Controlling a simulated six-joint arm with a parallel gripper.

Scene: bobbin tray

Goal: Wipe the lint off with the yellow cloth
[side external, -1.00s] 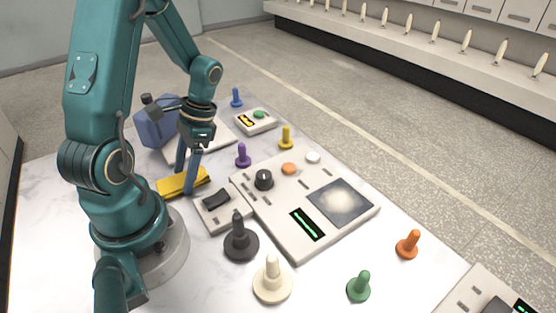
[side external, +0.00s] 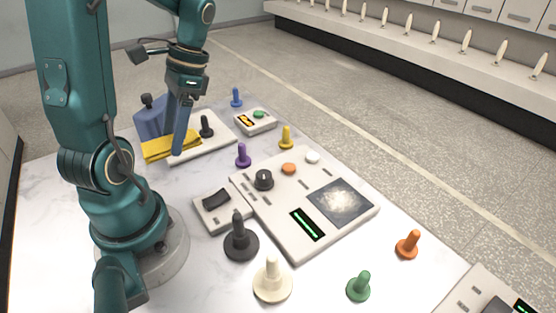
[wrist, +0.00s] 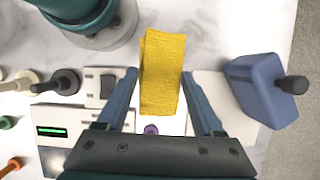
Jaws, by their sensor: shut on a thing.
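The yellow cloth (side external: 168,147) is a folded strip held between the fingers of my gripper (side external: 178,150), raised above the table at the back left. In the wrist view the cloth (wrist: 162,72) spans the space between my two finger tips. The lint is a pale, whitish patch (side external: 340,201) on the dark square plate of the large control panel (side external: 282,238). My gripper is well to the left of that plate.
A blue bottle (wrist: 262,88) with a dark cap stands beside a white panel with a black joystick (side external: 206,127). A small switch box (side external: 222,212), a black peg (side external: 240,240), a cream peg (side external: 272,281) and several coloured pegs stand around the panel. The table's front left is bare.

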